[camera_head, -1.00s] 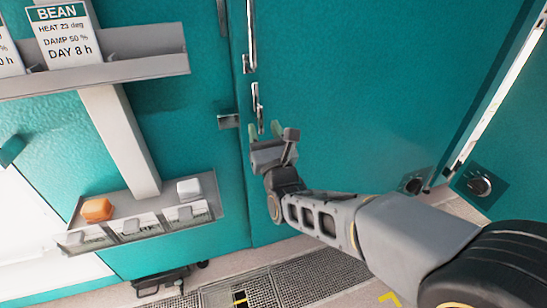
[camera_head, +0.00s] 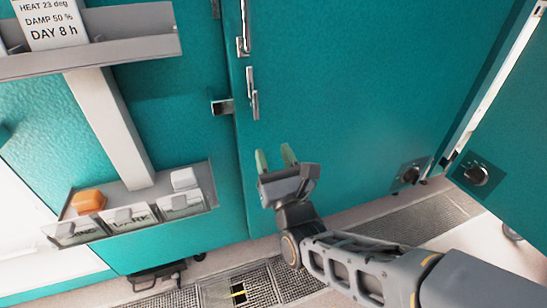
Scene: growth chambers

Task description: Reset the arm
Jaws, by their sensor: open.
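My gripper (camera_head: 275,157) is in the middle of the head view. Its two greenish fingers stand apart and point up toward the teal chamber door (camera_head: 345,90). Nothing shows between the fingers. My arm comes in from the lower right corner. The metal door latch (camera_head: 253,95) is above the fingertips in the picture, with a gap between them.
A long door handle (camera_head: 244,28) is at the top. At the left are a sign shelf with a bean card (camera_head: 48,22) and a lower tray (camera_head: 125,219) with an orange block (camera_head: 88,200) and a white block (camera_head: 184,178). Dial knobs (camera_head: 474,174) are at the right. Floor grating (camera_head: 298,280) lies below.

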